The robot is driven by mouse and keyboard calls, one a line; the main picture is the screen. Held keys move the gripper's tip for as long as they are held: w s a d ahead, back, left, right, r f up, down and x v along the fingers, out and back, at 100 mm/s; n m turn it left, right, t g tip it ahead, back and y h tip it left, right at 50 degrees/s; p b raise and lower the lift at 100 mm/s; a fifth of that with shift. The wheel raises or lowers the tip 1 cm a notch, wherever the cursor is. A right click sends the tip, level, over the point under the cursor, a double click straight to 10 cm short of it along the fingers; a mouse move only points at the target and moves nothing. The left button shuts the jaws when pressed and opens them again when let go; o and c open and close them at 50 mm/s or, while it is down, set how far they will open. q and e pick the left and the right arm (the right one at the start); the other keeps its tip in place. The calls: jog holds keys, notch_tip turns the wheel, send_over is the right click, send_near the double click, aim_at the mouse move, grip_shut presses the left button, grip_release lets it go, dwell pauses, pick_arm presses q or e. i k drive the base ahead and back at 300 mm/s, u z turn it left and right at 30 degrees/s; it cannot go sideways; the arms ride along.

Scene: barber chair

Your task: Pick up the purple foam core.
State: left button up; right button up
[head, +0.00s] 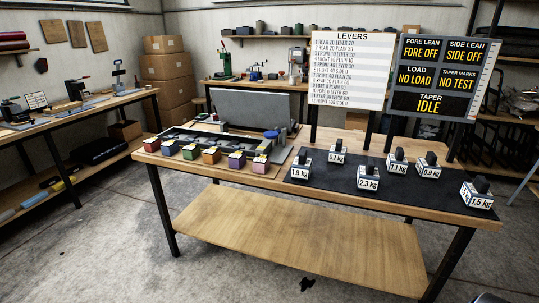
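A row of small coloured foam cores sits along the front left edge of the wooden table (330,247), each with a pale label on top. The purple foam core (236,161) appears to be the one second from the right end of the row. A pinkish-mauve core (261,166) stands to its right and an orange core (211,156) to its left. At this size the two purplish shades are hard to tell apart. Neither of my grippers can be made out in the head view.
Behind the cores is a long dark fixture (205,138) with a blue knob (271,134). Several labelled weights, such as the 2.3 kg one (368,181), stand on a black mat (330,182) to the right. A lever board (352,70) and status panel (437,78) rise behind.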

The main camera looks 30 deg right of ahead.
aim_at(237, 160)
jog(key=z, duration=0.9)
jog(key=i, duration=0.8)
jog(key=z, duration=0.8)
